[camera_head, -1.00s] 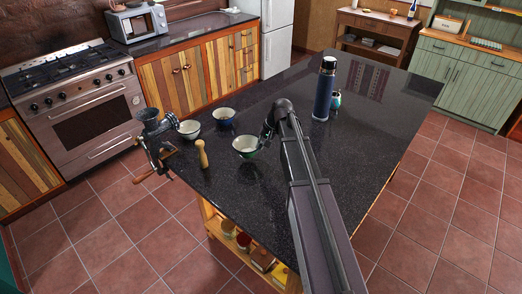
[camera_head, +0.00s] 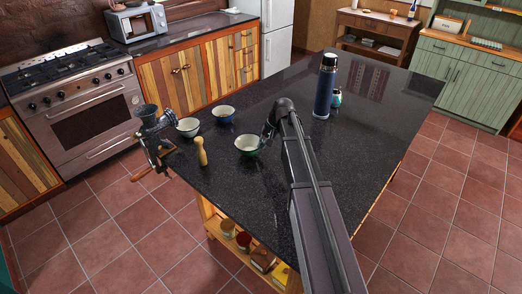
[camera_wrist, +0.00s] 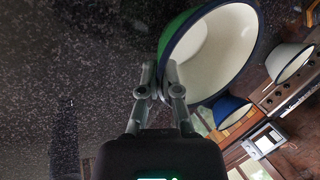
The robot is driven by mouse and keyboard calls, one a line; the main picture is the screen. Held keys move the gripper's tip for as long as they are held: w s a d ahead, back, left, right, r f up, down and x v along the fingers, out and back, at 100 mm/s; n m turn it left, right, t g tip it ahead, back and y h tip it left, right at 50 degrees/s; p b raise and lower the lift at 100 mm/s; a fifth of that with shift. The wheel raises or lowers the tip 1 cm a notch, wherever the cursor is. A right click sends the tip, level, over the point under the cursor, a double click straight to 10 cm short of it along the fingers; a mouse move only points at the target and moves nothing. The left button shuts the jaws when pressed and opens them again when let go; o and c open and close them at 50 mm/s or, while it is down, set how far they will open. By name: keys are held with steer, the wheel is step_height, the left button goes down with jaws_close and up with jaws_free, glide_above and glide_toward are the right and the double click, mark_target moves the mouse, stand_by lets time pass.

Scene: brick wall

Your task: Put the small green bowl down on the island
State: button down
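The small green bowl (camera_head: 246,151), green outside and pale inside with a dark rim, is at the end of my arm over the near left part of the dark speckled island (camera_head: 330,160). My gripper (camera_head: 266,133) is at its right side. In the wrist view, the bowl (camera_wrist: 222,55) is large and tilted in the picture, and my gripper (camera_wrist: 160,78) is shut on its wall at the rim. The fingers partly cover the rim. The bowl is on or just above the island; I cannot tell whether its base touches.
A white bowl (camera_head: 188,132) and a blue bowl (camera_head: 223,116) stand behind left. A wooden pestle (camera_head: 201,152) and a metal grinder (camera_head: 151,132) stand near the left edge. A dark blue flask (camera_head: 325,88) and a teal cup (camera_head: 337,97) stand right. The island's right part is clear.

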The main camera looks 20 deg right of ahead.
steer(key=shift+f, duration=0.55)
steer(key=shift+f+b, duration=0.15)
steer(key=shift+b, duration=0.25)
steer(key=c, duration=0.8)
jaws_free()
steer(key=p+v, duration=1.1)
steer(key=v, duration=0.1)
stand_by(0.3)
